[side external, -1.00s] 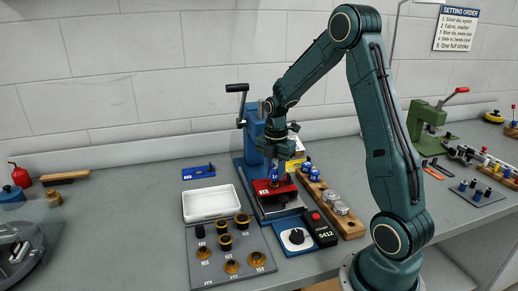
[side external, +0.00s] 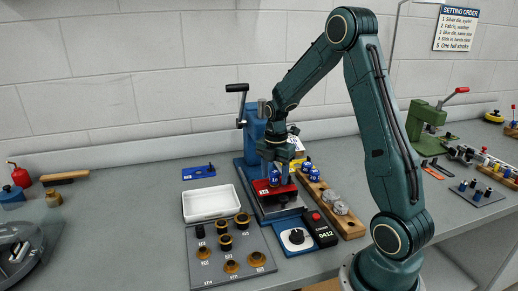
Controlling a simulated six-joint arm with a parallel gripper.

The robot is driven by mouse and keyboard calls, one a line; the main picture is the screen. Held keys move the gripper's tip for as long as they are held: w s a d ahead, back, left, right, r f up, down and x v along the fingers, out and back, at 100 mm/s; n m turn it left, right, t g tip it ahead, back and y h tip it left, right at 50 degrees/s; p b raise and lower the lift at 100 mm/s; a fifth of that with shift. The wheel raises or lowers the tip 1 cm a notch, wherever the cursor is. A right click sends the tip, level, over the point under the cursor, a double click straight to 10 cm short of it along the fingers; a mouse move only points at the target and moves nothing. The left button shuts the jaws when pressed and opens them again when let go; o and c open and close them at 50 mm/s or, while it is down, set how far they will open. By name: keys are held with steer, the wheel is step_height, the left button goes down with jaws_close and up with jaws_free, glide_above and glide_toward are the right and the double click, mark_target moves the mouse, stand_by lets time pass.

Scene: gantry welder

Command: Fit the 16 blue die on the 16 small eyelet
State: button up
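The blue die marked 16 (side external: 275,179) stands upright over the red plate or fabric (side external: 262,188) on the blue press. My gripper (side external: 277,168) points straight down over the die, with its fingers around or just above the die's top. At this size I cannot tell whether the fingers grip it. The small eyelet is not visible; the die and red piece may hide it. I cannot tell whether the die touches what is below it.
Other blue dies (side external: 314,175) stand on a wooden rack (side external: 350,228) right of the press. A white tray (side external: 205,215) and a grey board (side external: 205,243) with brass and black parts lie left and in front.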

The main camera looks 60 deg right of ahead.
steer(key=shift+r, duration=0.15)
step_height(320, 180, up, 14)
steer(key=shift+f, duration=0.2)
stand_by(0.7)
steer(key=s+a+r+m+t, duration=0.1)
steer(key=s+a+r+m, duration=0.25)
steer(key=a, duration=0.35)
steer(key=s+a+r+m+t, duration=0.25)
steer(key=s+a+m, duration=0.2)
steer(key=a, duration=0.25)
steer(key=s+a+f+m+t, duration=0.1)
steer(key=s+a+m+t, duration=0.1)
steer(key=s+a+m, duration=0.5)
steer(key=shift+s+f+m, duration=0.25)
steer(key=shift+s+m, duration=0.65)
steer(key=shift+s, duration=0.25)
